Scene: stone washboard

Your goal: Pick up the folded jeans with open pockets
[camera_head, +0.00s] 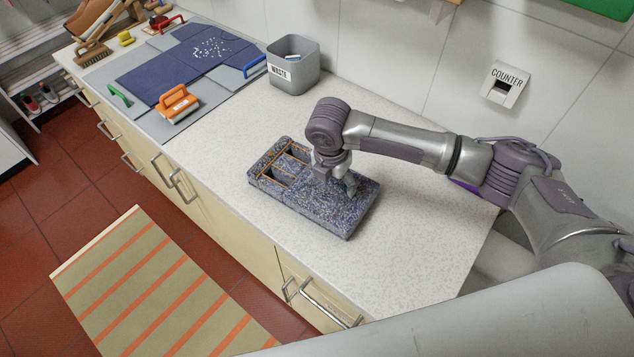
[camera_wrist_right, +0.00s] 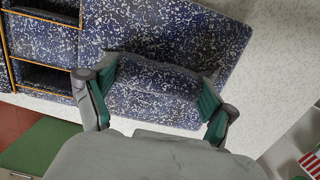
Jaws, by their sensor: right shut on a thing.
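The folded jeans (camera_head: 318,205) are a thick, dark blue slab with white speckles, lying on the pale counter. Two open pockets outlined in orange are at their left end in the head view. My right gripper (camera_head: 335,180) points down onto the plain right half of the jeans. In the right wrist view, the green-padded fingers (camera_wrist_right: 158,76) are on both sides of a raised speckled fold of the jeans (camera_wrist_right: 165,35), shut on it. The pockets show at the upper left there. The jeans appear to rest on the counter. My left gripper is not in view.
A grey waste bin (camera_head: 293,68) stands behind the jeans against the wall. A grey board with a dark blue cloth (camera_head: 150,82) and an orange-handled brush (camera_head: 176,103) lie farther left. The counter (camera_head: 425,250) is clear around the jeans; its front edge is close.

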